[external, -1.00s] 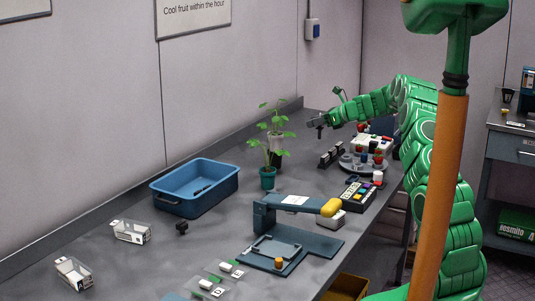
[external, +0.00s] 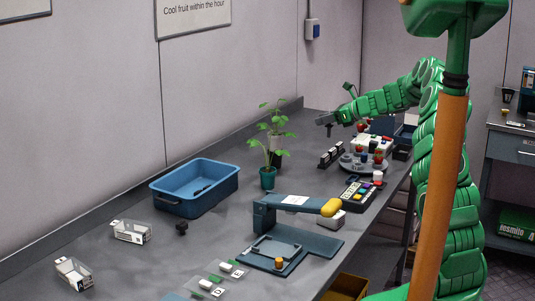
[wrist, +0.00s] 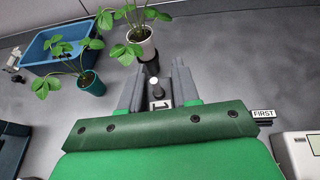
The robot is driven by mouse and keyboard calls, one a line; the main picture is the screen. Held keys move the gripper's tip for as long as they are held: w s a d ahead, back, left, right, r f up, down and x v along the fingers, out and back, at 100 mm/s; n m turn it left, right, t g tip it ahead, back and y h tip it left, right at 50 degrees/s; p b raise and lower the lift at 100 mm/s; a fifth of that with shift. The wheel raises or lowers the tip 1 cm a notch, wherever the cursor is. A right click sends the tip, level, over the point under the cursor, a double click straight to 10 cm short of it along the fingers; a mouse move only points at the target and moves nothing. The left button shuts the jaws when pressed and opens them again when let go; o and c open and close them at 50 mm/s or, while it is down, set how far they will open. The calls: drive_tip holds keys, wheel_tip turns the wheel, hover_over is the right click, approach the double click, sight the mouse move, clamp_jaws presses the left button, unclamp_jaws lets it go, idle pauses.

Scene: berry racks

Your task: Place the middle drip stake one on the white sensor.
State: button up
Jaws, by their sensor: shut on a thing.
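My gripper (external: 324,119) is above the back part of the bench, shut on a small dark stake (external: 329,129) that hangs below the fingers. In the wrist view my gripper (wrist: 154,68) has a dark piece with a pale round top (wrist: 155,84) between its fingers. A label reading 1 (wrist: 160,104) shows just behind it; I cannot tell whether it is on the stake. A dark rack with white labels (external: 331,153) stands on the bench below the gripper. I cannot tell which thing is the white sensor; a white device (wrist: 300,150) shows partly at the wrist view's right edge.
A plant in a white pot (external: 275,142) and one in a green pot (external: 268,179) stand left of the rack. A blue tub (external: 195,208) is farther left. Bare bench lies between.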

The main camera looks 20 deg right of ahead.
drive_tip(key=s+a+r+n+g+y, duration=0.1)
drive_tip(key=s+a+n+g, duration=0.2)
drive_tip(key=s, duration=1.4)
drive_tip(key=s+a+r+n+g+y, duration=0.1)
drive_tip(key=s+a+r+n+g, duration=0.15)
drive_tip(key=s, duration=1.35)
drive_tip(key=s+a+r+n+g+y, duration=0.1)
drive_tip(key=s+a+n+g, duration=0.2)
drive_tip(key=s, duration=1.4)
drive_tip(key=shift+m, duration=0.35)
drive_tip(key=w+a+f, duration=0.1)
drive_tip(key=w+f, duration=0.2)
drive_tip(key=w, duration=0.1)
drive_tip(key=w+a+f, duration=0.2)
drive_tip(key=w+f, duration=0.1)
drive_tip(key=w, duration=0.2)
drive_tip(key=w+a+f, duration=0.1)
drive_tip(key=w+f, duration=0.3)
drive_tip(key=shift+w+a+f, duration=0.1)
drive_tip(key=shift+w+a, duration=0.1)
drive_tip(key=shift+a, duration=0.2)
drive_tip(key=shift+f, duration=1.4)
drive_tip(key=shift+f, duration=0.1)
drive_tip(key=o, duration=1)
